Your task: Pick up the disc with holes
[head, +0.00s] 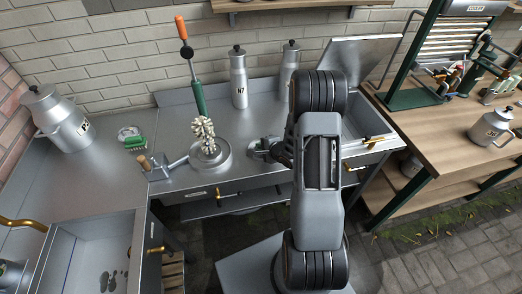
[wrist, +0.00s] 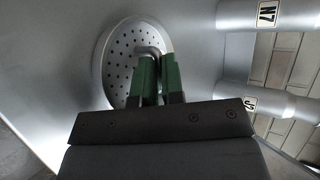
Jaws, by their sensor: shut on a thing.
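The disc with holes (wrist: 122,52) is a round grey metal plate with many small holes and a raised rim, in the upper middle of the wrist view. My gripper (wrist: 158,62) has its two green fingers closed on a small raised part near the middle of the disc. In the head view my gripper (head: 268,149) is low over the steel counter (head: 230,125), near its front edge, and the disc is mostly hidden there. I cannot tell whether the disc touches the counter.
A round metal base with a whisk-like beater (head: 204,135) and green post stands left of my gripper. Can N7 (head: 238,80) and a second can (head: 289,62) stand behind. An open-lidded basin (head: 362,122) is to the right. A green brush (head: 132,140) lies left.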

